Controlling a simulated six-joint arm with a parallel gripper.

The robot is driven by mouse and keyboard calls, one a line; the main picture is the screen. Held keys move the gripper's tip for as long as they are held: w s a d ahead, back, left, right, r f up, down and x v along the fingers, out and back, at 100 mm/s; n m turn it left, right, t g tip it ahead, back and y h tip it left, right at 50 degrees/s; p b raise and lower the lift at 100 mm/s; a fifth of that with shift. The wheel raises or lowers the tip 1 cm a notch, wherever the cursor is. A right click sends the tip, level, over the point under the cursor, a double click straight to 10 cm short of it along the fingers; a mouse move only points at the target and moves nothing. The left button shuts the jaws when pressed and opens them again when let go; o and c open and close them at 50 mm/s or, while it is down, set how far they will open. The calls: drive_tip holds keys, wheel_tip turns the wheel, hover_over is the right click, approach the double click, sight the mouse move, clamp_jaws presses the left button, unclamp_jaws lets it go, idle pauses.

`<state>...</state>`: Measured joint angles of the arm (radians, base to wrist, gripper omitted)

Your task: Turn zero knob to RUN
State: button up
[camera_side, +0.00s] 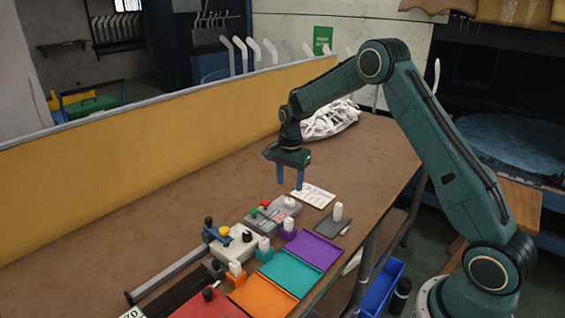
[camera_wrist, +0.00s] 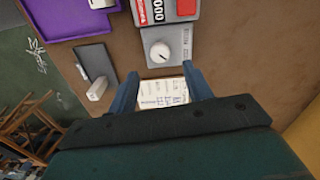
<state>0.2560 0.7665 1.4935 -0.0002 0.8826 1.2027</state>
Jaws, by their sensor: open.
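A white round knob (camera_wrist: 160,51) with a small pointer mark sits on a grey panel (camera_wrist: 181,61) in the wrist view. Lettering beside it is too small to read. In the side view the same white knob (camera_side: 290,203) is at the right end of the grey box (camera_side: 262,222), which also carries a green and a red button. My gripper (camera_side: 290,184) points down above the table, behind the box and apart from it. In the wrist view its blue fingers (camera_wrist: 160,80) are open and empty, with the knob just beyond their tips.
A printed card (camera_side: 314,194) lies beneath the gripper. A dark pad (camera_side: 325,228) with a white upright piece stands right of the box. Purple (camera_side: 313,250), teal and orange trays line the front edge. A white box (camera_side: 229,243) with knobs stands left. A yellow wall (camera_side: 150,145) bounds the back.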

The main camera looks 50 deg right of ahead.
sight(290, 200)
drive_tip(key=shift+f, duration=3.4)
drive_tip(key=shift+c, duration=0.2)
drive_tip(key=c, duration=0.9)
